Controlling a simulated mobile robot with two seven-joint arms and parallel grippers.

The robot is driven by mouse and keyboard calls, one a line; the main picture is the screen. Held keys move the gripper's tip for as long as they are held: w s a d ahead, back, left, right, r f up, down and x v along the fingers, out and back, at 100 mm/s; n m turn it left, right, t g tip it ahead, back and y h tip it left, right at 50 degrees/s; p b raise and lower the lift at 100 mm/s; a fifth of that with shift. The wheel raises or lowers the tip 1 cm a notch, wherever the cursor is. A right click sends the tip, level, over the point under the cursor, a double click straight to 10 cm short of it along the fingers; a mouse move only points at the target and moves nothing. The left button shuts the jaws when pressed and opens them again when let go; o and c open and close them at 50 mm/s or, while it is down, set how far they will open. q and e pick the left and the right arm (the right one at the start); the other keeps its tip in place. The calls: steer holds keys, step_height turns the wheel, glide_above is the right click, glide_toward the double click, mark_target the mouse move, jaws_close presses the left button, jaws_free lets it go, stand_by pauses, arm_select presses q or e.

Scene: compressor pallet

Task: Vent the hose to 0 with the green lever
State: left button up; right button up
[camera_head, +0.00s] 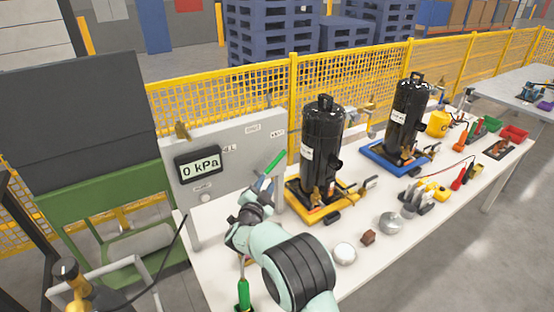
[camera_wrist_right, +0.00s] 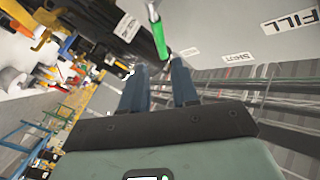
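The grey panel (camera_head: 240,165) carries a display (camera_head: 199,164) that reads 0 kPa. The green lever (camera_head: 275,162) slants up and right on the panel's right side, toward the VENT label (camera_head: 278,133). In the right wrist view the green lever (camera_wrist_right: 157,28) ends just past my fingertips, in line with the gap between them. My right gripper (camera_head: 262,184) is at the lever's lower end in the head view. In the wrist view its fingers (camera_wrist_right: 160,72) are apart with nothing clearly between them. Contact cannot be told. My left gripper is not in view.
A black compressor on a yellow base (camera_head: 318,150) stands close right of the panel; another on a blue base (camera_head: 405,120) stands behind it. A green-handled tool (camera_head: 244,293) is beside my right arm. Small parts lie on the white table (camera_head: 370,275). A yellow fence (camera_head: 240,95) runs behind.

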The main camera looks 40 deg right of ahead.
mark_target(274, 162)
steer(key=p+x, duration=0.1)
steer(key=x, duration=0.3)
steer(key=p+x, duration=0.1)
steer(key=x, duration=0.3)
steer(key=p+x, duration=0.2)
steer(key=x, duration=0.2)
steer(key=shift+w+a+r, duration=0.1)
steer(key=shift+r, duration=0.15)
steer(key=shift+w+d+f, duration=0.2)
steer(key=shift+w+d, duration=0.05)
steer(key=shift+d, duration=0.1)
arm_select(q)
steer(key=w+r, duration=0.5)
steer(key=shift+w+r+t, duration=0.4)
arm_select(e)
steer(key=shift+s, duration=0.1)
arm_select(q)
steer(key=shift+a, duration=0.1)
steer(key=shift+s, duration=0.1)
arm_select(e)
jaws_close()
